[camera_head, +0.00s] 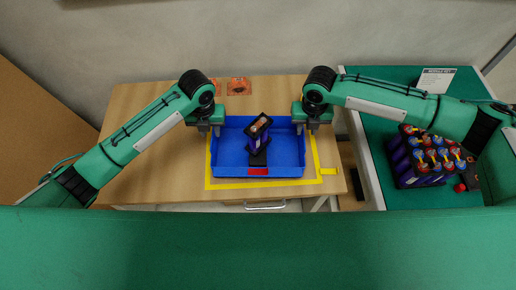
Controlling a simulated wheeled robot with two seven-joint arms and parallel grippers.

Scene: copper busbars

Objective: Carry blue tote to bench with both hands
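The blue tote (226,158) sits on a wooden table inside a yellow taped outline. A dark module with an orange-brown top part (259,127) stands in the tote, with a black piece at its foot. A red label shows on the tote's near wall. My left gripper (207,129) is at the tote's upper left corner, and my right gripper (314,127) is at its upper right corner. Both point down at the side rims. The fingertips are too small and partly hidden, so I cannot tell whether they are open or shut on the rims.
The wooden table (150,178) has bare room left of the tote. At the right, a green bench (385,84) holds a purple module block (405,174) with red and blue tops, a "MODULE KIT" sign (437,79) and a red knob (460,188). A gap separates table and bench.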

